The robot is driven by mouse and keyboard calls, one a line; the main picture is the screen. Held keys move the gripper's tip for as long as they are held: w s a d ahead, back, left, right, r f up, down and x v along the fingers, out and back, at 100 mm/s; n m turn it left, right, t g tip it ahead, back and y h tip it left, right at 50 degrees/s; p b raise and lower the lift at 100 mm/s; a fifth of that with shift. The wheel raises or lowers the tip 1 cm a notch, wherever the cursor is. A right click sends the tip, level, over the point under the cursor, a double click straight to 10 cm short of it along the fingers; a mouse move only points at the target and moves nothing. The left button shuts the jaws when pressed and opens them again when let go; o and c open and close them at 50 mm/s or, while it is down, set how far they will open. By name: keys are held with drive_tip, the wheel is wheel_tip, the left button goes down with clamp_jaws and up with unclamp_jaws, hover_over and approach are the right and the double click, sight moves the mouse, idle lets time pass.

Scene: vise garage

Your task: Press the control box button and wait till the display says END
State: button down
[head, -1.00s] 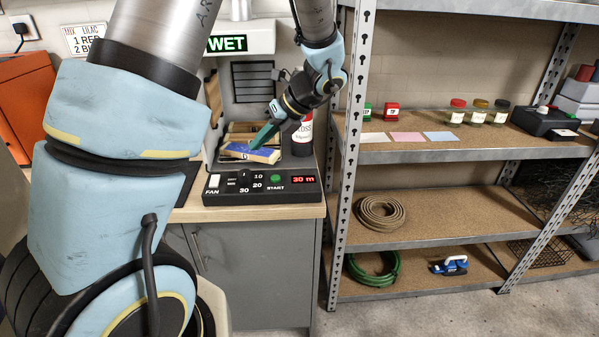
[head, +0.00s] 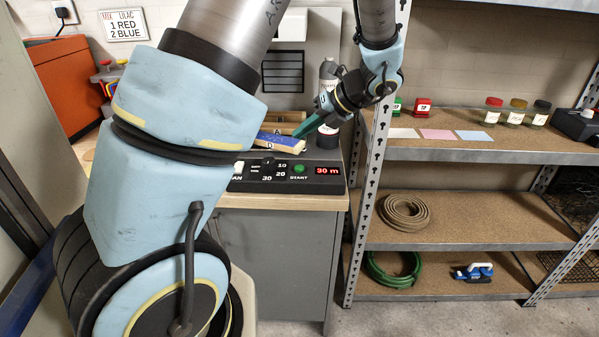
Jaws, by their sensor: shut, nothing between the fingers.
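The black control box (head: 316,182) lies along the front of the worktop, partly hidden on its left by my arm. Its green START button (head: 299,168) is in plain view. The red display (head: 327,170) to the right of the button reads "30 m". A dial with numbers 10, 20 and 30 sits left of the button. My gripper (head: 298,134) with teal fingers is shut and empty. In the picture it is above the box, over the right end of a blue-topped block (head: 279,142) behind the box. I cannot tell whether the fingers touch the block.
The metal shelf rack (head: 376,170) rises close to the right of the worktop (head: 240,201). It holds jars, coloured cards, a coiled hose (head: 405,211) and a green hose. An orange cabinet (head: 66,85) is at the left.

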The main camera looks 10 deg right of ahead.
drive_tip(key=b, duration=0.4)
hover_over(303, 169)
wheel_tip(303, 169, down, 5)
drive_tip(key=shift+f, duration=0.95)
drive_tip(key=shift+f, duration=0.1)
idle(0.9)
drive_tip(key=shift+f, duration=0.3)
drive_tip(key=shift+f, duration=0.45)
idle(0.6)
drive_tip(key=shift+r, duration=0.15)
drive_tip(key=shift+r+p, duration=0.75)
drive_tip(key=shift+p, duration=0.2)
drive_tip(key=shift+r, duration=0.1)
